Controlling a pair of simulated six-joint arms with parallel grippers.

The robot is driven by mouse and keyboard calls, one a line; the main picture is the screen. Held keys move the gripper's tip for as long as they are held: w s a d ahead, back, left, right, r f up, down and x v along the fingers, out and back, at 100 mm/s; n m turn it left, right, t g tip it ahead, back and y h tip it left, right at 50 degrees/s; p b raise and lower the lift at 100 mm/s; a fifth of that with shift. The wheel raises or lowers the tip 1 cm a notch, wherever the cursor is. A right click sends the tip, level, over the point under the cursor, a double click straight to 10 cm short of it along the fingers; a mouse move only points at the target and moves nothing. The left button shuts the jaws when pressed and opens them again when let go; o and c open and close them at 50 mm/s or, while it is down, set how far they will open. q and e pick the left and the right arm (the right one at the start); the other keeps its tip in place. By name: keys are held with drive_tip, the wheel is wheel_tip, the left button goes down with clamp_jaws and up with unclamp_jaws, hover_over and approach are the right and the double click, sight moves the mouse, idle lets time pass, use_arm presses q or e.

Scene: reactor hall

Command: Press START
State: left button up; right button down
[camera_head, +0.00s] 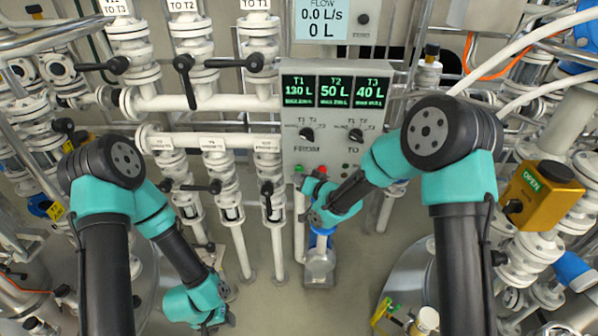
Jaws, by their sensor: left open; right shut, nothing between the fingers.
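The grey control panel (335,125) stands at the centre of the head view. A small green button (298,169) and a red button (322,169) sit at its lower left edge; any START label is too small to read. My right gripper (316,193) is shut and empty just below these two buttons, with its fingertips partly hidden by its own wrist. I cannot tell whether it touches a button. My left gripper (222,319) is open and low at the bottom left, well away from the panel.
The panel displays (336,91) read 130 L, 50 L and 40 L, above the FROM knob (307,134) and another knob (355,135). The flow display (322,18) reads 0.0 L/s and 0 L. White valved pipes (200,103) fill the left. A yellow OPEN box (541,196) is at right.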

drive_tip(key=shift+w, duration=0.45)
idle(0.7)
drive_tip(key=shift+s, duration=0.9)
drive_tip(key=shift+s+a, duration=0.15)
drive_tip(key=shift+s, duration=2.4)
